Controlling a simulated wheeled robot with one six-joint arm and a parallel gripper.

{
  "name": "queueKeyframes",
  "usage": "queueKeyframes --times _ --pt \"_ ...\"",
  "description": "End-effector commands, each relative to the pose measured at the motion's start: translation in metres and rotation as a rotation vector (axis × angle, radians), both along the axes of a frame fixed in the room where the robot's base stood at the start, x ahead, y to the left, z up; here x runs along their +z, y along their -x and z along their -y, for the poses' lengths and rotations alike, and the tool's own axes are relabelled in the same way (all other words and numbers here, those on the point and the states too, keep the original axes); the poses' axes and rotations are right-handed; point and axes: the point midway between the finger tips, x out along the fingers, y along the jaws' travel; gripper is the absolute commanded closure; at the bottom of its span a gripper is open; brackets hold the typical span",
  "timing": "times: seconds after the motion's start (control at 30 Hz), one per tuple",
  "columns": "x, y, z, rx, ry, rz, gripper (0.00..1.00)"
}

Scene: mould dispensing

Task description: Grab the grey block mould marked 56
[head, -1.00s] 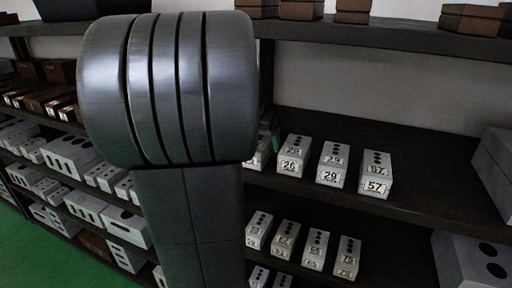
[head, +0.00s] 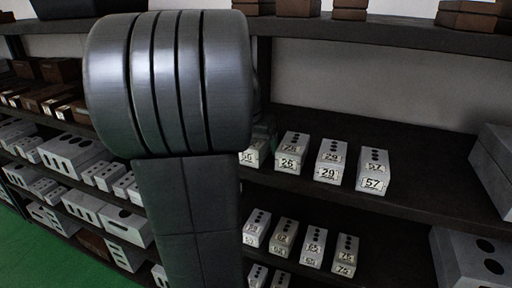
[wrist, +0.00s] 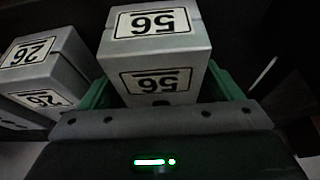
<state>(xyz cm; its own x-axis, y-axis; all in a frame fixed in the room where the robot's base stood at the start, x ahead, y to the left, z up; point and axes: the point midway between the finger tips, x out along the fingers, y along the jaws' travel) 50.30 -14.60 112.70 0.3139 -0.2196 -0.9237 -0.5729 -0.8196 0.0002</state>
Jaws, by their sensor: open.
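The grey block mould marked 56 (wrist: 158,53) fills the upper middle of the wrist view, its two number labels upside down there. My gripper (wrist: 162,88) is open, with a green finger on each side of the block's near end. I cannot tell whether either finger touches it. In the head view the block (head: 250,157) stands on the shelf, mostly hidden behind my arm, its label only partly readable. Only a little of the gripper's green shows there beside my arm.
A grey block marked 26 (wrist: 42,72) stands close beside it; it also shows in the head view (head: 291,152). Blocks marked 29 (head: 330,160) and 57 (head: 373,170) stand further right on the same shelf (head: 430,185). More blocks fill the shelf below.

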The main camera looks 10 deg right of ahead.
Motion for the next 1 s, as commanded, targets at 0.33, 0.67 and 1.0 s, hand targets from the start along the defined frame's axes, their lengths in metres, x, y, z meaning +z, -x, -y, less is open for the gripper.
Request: queueKeyframes --times 0.33,0.67,1.0 --pt "0.000 0.000 0.000 0.000 0.000 0.000 0.46" --pt "0.002 0.000 0.000 0.000 0.001 0.003 0.89" --pt "0.011 -0.001 0.000 0.000 0.002 0.004 0.89"
